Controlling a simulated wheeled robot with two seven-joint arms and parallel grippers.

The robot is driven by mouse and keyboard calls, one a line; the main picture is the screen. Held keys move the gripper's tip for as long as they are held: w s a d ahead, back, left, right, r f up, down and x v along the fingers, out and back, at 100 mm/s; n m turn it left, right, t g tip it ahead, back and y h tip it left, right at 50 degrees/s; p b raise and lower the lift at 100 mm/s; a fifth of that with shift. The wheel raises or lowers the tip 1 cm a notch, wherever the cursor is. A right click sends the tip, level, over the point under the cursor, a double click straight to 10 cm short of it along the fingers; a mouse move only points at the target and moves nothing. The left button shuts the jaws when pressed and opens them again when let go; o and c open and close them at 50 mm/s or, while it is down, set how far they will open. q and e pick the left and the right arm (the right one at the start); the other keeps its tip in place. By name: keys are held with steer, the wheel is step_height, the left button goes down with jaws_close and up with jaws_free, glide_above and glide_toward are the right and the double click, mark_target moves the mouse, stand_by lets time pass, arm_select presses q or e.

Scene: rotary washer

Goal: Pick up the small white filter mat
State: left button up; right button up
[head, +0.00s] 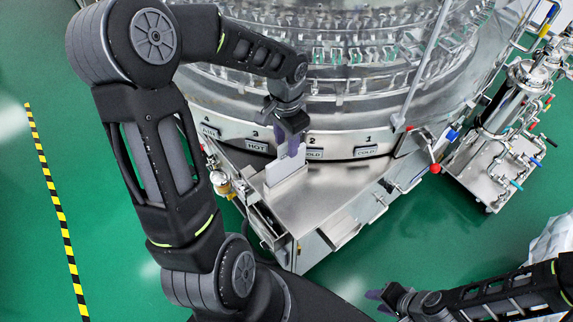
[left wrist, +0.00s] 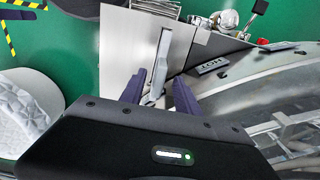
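The small white filter mat (head: 284,172) stands upright, edge up, on the metal ledge at the front of the round washer. My left gripper (head: 291,150) points down at its top, and its purple fingers partly cover it. In the left wrist view, the mat (left wrist: 162,58) is a thin pale strip between the two fingers of my left gripper (left wrist: 158,92). The fingers are apart, one on each side, with a visible gap to the mat. My right gripper (head: 381,299) is low at the right, away from the mat and seemingly empty; its opening is unclear.
The steel ledge (head: 325,200) is bare to the right of the mat. The washer wall with HOT and COLD labels (head: 366,151) rises just behind. A valve (head: 220,183) sits left of the ledge. A steel cart with pipes (head: 490,165) stands at the right.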

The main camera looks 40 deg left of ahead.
mark_target(286, 156)
arm_select(q)
steer(key=shift+f, duration=0.25)
step_height(286, 156, down, 5)
steer(key=shift+s+f, duration=0.1)
stand_by(0.3)
stand_by(0.5)
jaws_close()
stand_by(1.2)
